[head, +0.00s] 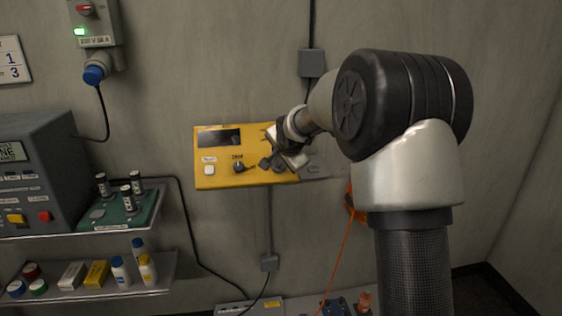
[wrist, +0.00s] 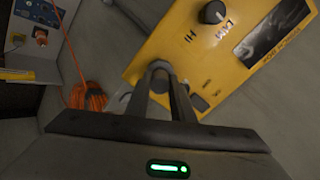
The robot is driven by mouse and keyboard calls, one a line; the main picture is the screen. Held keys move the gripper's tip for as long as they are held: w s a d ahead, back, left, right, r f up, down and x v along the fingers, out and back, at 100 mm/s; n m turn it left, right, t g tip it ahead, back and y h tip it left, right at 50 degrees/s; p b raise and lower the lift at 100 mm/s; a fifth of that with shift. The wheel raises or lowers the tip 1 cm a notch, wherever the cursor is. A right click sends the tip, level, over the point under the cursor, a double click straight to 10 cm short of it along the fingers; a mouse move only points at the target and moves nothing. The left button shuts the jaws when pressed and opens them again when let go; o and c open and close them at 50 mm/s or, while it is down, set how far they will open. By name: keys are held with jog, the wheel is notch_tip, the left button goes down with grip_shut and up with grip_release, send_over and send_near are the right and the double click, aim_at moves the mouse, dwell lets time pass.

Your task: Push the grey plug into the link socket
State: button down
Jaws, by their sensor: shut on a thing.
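A yellow box (head: 220,179) with a dark screen, a white button and a black knob (head: 238,167) is on the grey wall. My gripper (head: 281,162) is at the box's right part, its fingers close to the yellow face. In the wrist view my gripper (wrist: 161,78) is shut on a small dark grey piece, apparently the grey plug (wrist: 160,69), just in front of the yellow face (wrist: 145,57). The fingers hide most of the plug. I cannot make out the link socket or tell whether the plug touches it.
A grey ledge (head: 315,168) adjoins the box's right side. A grey wall box (head: 311,63) with a cable is above. An orange cable coil (wrist: 88,98) hangs on the right. Shelves with jars and bottles (head: 120,271) stand at left.

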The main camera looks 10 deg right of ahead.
jog(key=c, duration=1.5)
grip_release()
jog(key=shift+o, duration=0.2)
jog(key=v, duration=1.7)
jog(key=shift+p, duration=0.4)
jog(key=shift+s+r, duration=0.1)
jog(key=shift+s, duration=0.05)
